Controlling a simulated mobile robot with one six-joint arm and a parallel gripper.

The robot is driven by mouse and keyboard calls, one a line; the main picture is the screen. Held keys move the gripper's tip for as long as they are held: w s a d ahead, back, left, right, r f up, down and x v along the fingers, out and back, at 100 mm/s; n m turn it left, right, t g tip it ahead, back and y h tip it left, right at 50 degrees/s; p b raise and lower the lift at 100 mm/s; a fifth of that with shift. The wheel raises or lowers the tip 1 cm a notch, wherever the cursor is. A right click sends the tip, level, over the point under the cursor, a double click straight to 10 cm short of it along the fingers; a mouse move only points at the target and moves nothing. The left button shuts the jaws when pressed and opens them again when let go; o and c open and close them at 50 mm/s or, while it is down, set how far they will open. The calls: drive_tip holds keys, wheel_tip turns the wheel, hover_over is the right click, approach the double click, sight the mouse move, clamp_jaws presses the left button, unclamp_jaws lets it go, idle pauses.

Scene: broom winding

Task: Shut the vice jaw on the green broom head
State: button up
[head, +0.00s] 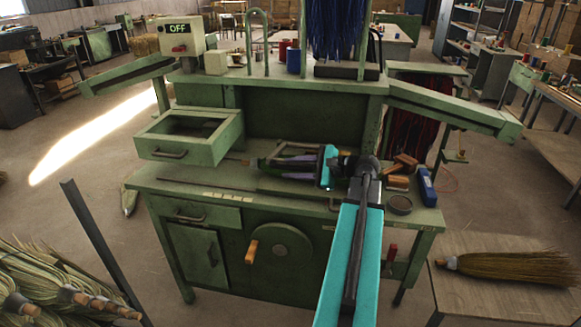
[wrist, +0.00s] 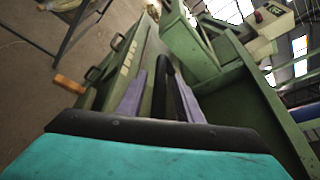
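My gripper (head: 276,168) reaches left, low over the green workbench top (head: 190,180) in the head view. Its two purple-grey fingers stand apart, and they also show in the wrist view (wrist: 160,95). A dark upright bar-like piece (wrist: 161,72) shows between and beyond the fingers, with gaps on both sides; I cannot tell whether it is part of the vice. In the head view, dark green and black parts lie around the fingers, partly hidden by them. I cannot clearly make out the vice jaw or a green broom head.
An open drawer (head: 188,137) juts out at the left of the bench. An OFF switch box (head: 180,35) stands above. A finished broom (head: 520,267) lies on a side table.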

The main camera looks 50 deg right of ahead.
drive_tip(key=shift+w+a+f, duration=0.15)
drive_tip(key=shift+w+a, duration=0.05)
drive_tip(key=shift+w, duration=0.25)
clamp_jaws()
